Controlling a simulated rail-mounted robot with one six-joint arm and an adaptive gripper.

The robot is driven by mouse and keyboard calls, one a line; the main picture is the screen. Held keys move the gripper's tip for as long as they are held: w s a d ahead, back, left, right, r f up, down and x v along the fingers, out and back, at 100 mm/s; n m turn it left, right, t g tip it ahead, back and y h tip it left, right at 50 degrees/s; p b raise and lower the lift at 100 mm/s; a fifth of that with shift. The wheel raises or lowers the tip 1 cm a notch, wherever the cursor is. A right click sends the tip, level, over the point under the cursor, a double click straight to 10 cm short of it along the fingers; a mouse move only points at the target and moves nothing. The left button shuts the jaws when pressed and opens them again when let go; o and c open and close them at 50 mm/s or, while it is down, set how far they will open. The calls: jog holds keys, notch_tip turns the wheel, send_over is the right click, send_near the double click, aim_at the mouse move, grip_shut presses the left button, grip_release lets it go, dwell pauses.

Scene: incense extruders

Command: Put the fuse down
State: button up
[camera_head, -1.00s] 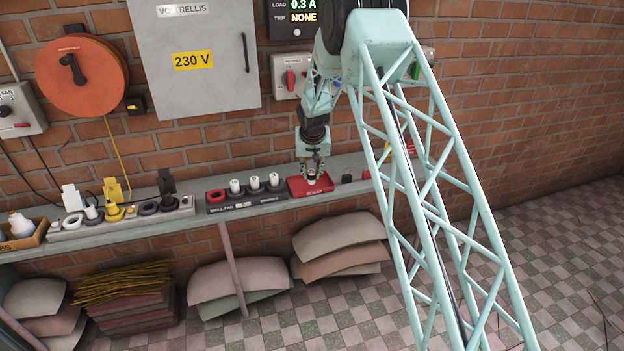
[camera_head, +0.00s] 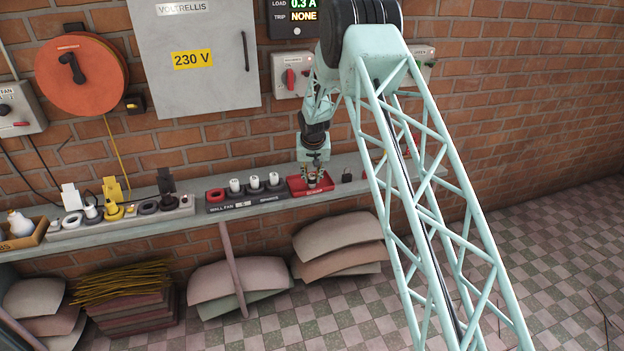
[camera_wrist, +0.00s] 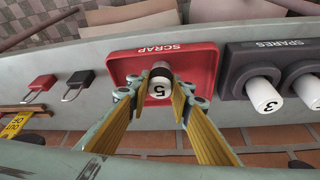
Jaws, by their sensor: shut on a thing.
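The fuse (camera_wrist: 161,87) is white with a dark top band and the number 5. My gripper (camera_wrist: 160,95) is shut on it, with one yellow finger on either side. The fuse is over the floor of the red tray marked SCRAP (camera_wrist: 203,65), within its rim. I cannot tell whether its base touches the tray. In the head view my gripper (camera_head: 313,177) points down at the red tray (camera_head: 295,188), and the fuse is mostly hidden between the fingers.
A dark SPARES block (camera_wrist: 236,80) with white numbered fuses stands close beside the tray. Two padlocks, one red (camera_wrist: 40,84) and one dark (camera_wrist: 76,82), lie on the other side. The brick wall is close behind the shelf (camera_head: 140,233).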

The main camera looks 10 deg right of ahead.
jog(key=shift+f+b, duration=0.3)
jog(key=shift+f, duration=0.2)
jog(key=o, duration=0.8)
jog(key=shift+o, duration=0.2)
jog(key=shift+r, duration=0.15)
jog(key=shift+r+p, duration=0.35)
jog(key=shift+p, duration=0.05)
jog(key=p+v, duration=0.1)
jog(key=v, duration=1)
jog(key=shift+s+r, duration=0.2)
jog(key=shift+r, duration=0.15)
